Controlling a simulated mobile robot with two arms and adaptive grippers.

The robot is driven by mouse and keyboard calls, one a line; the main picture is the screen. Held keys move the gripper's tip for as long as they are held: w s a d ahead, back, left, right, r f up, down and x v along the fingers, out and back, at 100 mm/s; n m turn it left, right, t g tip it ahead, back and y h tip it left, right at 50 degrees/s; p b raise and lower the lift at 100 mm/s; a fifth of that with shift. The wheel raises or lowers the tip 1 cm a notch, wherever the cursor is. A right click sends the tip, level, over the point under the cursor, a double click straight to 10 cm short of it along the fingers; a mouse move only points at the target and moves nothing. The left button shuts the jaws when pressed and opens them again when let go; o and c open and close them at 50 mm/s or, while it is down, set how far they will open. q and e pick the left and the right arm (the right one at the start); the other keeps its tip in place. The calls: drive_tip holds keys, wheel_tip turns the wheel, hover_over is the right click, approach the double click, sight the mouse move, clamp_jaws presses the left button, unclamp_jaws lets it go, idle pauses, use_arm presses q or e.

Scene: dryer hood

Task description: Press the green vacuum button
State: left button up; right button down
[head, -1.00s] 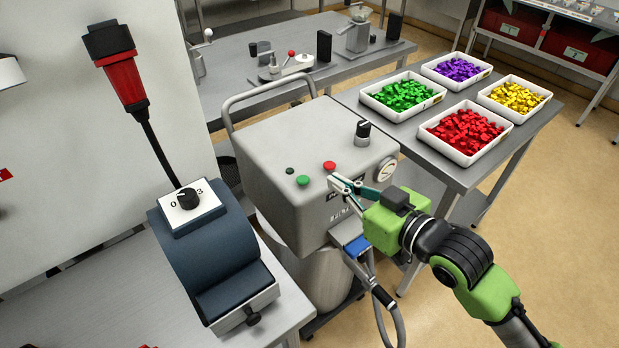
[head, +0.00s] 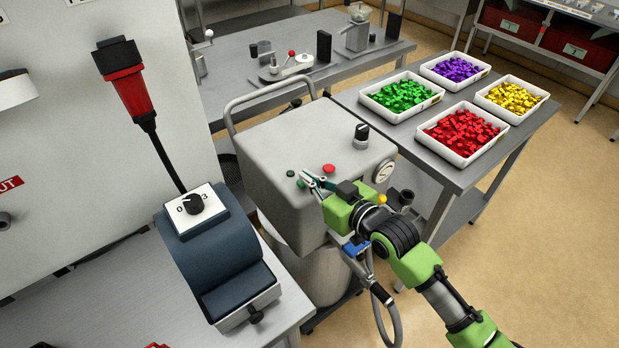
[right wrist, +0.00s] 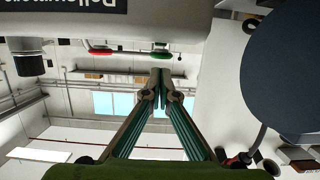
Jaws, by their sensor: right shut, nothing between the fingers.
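In the right wrist view the green button (right wrist: 160,55) shows just past the closed fingertips (right wrist: 160,78), and the red button (right wrist: 100,51) is off to the left. I cannot tell whether the fingertips touch the green button. My left gripper is not in view.
A black dial (head: 361,134) and a round gauge (head: 383,171) sit on the machine's right. A blue-grey device with a 0-3 dial (head: 194,204) stands at the left. A side table (head: 450,174) holds bins of coloured pieces. A hose (head: 397,320) hangs in front.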

drive_tip(key=shift+s+f, duration=0.1)
drive_tip(key=shift+f, duration=0.4)
drive_tip(key=shift+f, duration=0.15)
